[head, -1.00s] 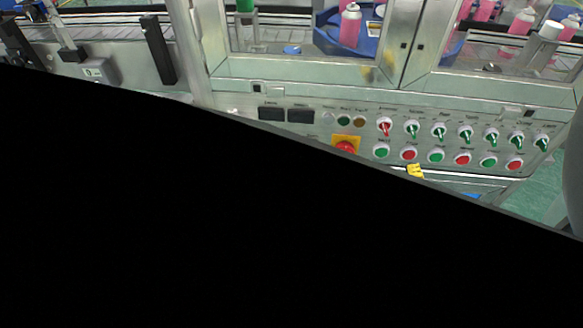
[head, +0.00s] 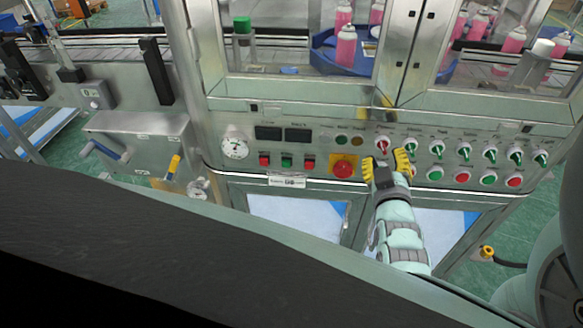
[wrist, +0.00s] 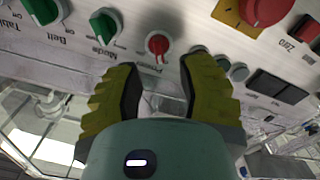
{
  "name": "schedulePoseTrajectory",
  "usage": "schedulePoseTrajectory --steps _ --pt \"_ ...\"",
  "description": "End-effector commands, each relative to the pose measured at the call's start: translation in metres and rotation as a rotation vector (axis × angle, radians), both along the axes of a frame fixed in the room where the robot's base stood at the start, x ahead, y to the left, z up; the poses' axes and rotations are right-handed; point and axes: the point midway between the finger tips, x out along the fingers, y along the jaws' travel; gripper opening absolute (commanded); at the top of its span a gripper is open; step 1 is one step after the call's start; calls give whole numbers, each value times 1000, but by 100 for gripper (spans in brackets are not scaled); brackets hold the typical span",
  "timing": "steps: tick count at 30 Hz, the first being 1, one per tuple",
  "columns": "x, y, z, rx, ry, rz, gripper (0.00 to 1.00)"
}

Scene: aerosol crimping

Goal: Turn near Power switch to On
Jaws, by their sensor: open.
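The Power switch is a red rotary knob on the steel control panel, in the upper row, at the left end of the row of green knobs. In the head view the Power switch (head: 383,144) is just above my gripper (head: 385,163). In the wrist view the Power switch (wrist: 158,45), with its "Power" label beside it, shows in the gap between the yellow fingertips of my gripper (wrist: 160,72). The fingers are open and empty, pointing at the panel. I cannot tell whether they touch the knob.
Green knobs (wrist: 104,26) stand close beside the Power switch. A red emergency button (head: 343,168) on a yellow plate sits left of my gripper. A row of red and green buttons (head: 436,174) lies below the knobs. Glass doors with pink cans (head: 346,46) are above.

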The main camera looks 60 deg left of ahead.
Motion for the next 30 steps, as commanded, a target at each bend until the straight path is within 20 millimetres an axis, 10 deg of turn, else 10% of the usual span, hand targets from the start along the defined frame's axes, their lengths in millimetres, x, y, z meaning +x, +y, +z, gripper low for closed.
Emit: schedulePoseTrajectory --steps 24,30 --pt "31 38 1 1 -2 2 42" --pt "31 38 1 2 -1 2 22"
